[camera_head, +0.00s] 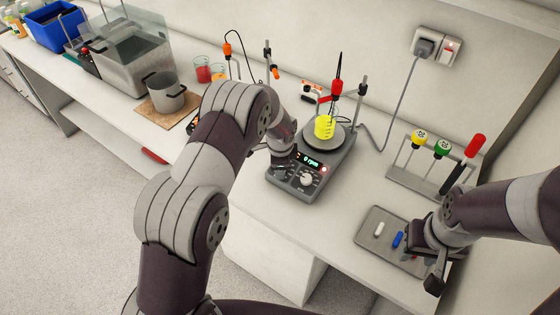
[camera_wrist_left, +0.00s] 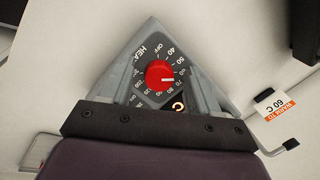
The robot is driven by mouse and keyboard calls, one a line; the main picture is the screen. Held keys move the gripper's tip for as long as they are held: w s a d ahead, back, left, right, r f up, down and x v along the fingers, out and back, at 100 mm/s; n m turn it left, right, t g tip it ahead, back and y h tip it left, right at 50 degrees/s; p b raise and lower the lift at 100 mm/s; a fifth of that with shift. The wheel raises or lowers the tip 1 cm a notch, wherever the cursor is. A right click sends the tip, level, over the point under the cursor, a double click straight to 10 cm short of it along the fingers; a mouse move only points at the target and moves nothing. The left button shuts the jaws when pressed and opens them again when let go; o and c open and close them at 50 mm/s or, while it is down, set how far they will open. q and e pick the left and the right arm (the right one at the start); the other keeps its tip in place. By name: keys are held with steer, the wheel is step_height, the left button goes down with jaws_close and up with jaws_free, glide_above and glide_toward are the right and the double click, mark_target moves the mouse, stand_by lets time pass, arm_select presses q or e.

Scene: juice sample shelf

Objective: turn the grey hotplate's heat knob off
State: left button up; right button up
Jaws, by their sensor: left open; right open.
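The grey hotplate (camera_head: 340,150) stands on the bench with a yellow-filled vessel (camera_head: 325,127) on its round plate. Its display reads 0 rpm, and a pale knob (camera_head: 306,179) shows on its front. The red heat knob (camera_wrist_left: 159,74) shows in the left wrist view; its white mark points right, near 70, and OFF is at the top of the dial. My left gripper (camera_head: 281,158) is open over the front left of the hotplate, its grey fingers on either side of the knob; contact cannot be told. My right gripper (camera_head: 431,272) is open by a tray at the right.
The grey tray (camera_head: 376,214) holds a white and a blue bar. A rack (camera_head: 412,181) with coloured tools stands behind it. A wall socket (camera_head: 435,47) feeds a cable. A pot (camera_head: 165,92), water bath and blue bin stand left. A "60 C" tag (camera_wrist_left: 277,104) shows right of the left gripper.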

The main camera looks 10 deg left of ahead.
arm_select(q)
steer(key=shift+d, duration=0.25)
steer(key=c, duration=1)
steer(key=shift+c, duration=0.2)
steer(key=n+b, duration=0.1)
steer(key=n, duration=0.2)
steer(key=shift+f+n+g, duration=0.1)
steer(key=shift+n+g, duration=0.2)
steer(key=shift+n, duration=0.1)
steer(key=n+h+b, duration=0.1)
steer(key=n+b, duration=0.1)
steer(key=n, duration=0.3)
steer(key=shift+a+g, duration=0.1)
steer(key=shift+g, duration=0.3)
steer(key=n, duration=0.4)
steer(key=shift+n+h+b, duration=0.3)
steer(key=shift+h+b, duration=0.05)
steer(key=shift+h, duration=0.05)
steer(key=shift+n+h, duration=0.4)
steer(key=shift+n, duration=1.7)
steer(key=shift+s+f, duration=0.1)
